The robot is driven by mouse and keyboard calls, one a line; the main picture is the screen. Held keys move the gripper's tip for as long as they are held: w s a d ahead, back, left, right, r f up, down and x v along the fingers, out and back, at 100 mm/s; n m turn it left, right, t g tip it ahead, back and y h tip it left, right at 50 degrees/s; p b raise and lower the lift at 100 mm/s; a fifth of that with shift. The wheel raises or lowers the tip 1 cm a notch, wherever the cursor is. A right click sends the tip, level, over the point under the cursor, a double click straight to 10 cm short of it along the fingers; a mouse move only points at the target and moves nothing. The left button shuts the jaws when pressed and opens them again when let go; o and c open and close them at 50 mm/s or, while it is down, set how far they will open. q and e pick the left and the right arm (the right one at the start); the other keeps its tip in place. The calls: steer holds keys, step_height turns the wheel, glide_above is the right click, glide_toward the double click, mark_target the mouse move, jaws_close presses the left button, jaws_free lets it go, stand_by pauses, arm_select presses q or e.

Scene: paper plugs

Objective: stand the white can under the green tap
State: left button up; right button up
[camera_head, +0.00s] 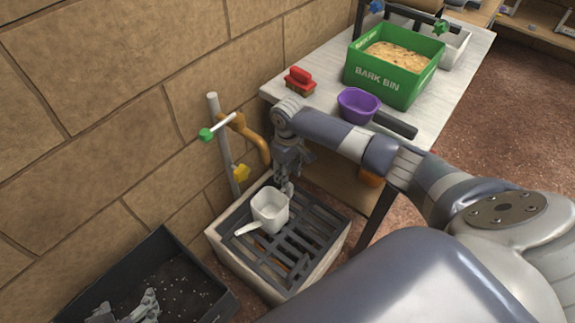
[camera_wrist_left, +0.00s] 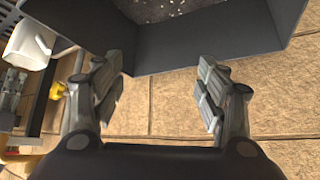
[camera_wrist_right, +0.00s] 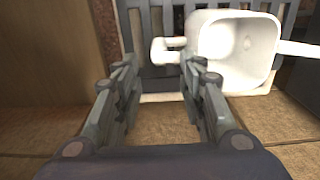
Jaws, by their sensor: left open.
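The white can (camera_head: 268,210) stands upright on a dark slatted grate (camera_head: 300,262), its spout pointing left and towards the front. It also shows in the right wrist view (camera_wrist_right: 238,48) and the left wrist view (camera_wrist_left: 28,42). The green tap handle (camera_head: 205,134) is on a grey post behind it, by a bent orange pipe (camera_head: 255,143). My right gripper (camera_head: 287,187) is behind the can; in its wrist view its fingers (camera_wrist_right: 160,75) are apart, with the can's handle (camera_wrist_right: 165,50) near the gap. My left gripper (camera_head: 130,305) is open and empty over a dark tray.
The dark tray (camera_head: 218,306) with speckled contents is at the lower left. A yellow knob (camera_head: 241,172) sits low on the post. A bench to the right holds a red brush (camera_head: 300,80), a purple pot (camera_head: 357,105) and a green bark bin (camera_head: 385,82). A brick wall stands behind.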

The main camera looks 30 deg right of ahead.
arm_select(q)
steer(key=s+a+f+g+y+p, duration=0.1)
steer(key=s+g, duration=0.3)
steer(key=s, duration=0.4)
steer(key=shift+s+a+f+p, duration=0.2)
steer(key=shift+a+f+p, duration=0.2)
steer(key=shift+a+f, duration=0.35)
arm_select(e)
steer(key=shift+r, duration=0.9)
arm_select(q)
steer(key=shift+r, duration=0.1)
arm_select(e)
steer(key=shift+s, duration=0.1)
